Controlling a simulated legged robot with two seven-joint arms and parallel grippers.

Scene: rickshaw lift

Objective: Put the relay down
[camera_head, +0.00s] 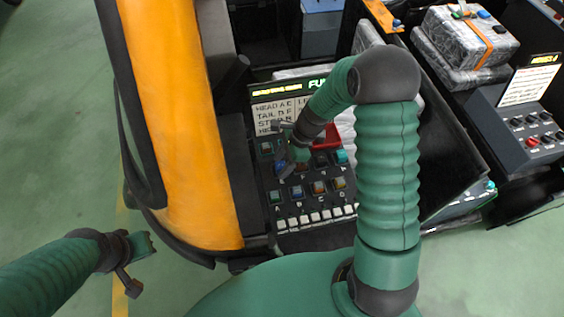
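My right gripper (290,153) hangs over the left part of a dark control panel (322,215), with its fingers pointing down. The panel carries rows of small coloured square blocks or buttons with letters beside them. A small blue piece (281,167) shows at the fingertips. I cannot tell whether it is a relay in the grip or a part of the panel. The fingers are small and partly hidden by the wrist. My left gripper (139,265) is open and empty over the green floor at lower left.
A lit screen (271,113) with text lines stands at the panel's back, beside a red part (327,137). An orange post (182,130) rises left of the panel. A wrapped grey package (470,45) and another control box (520,125) are at the right. Green floor is clear at lower left.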

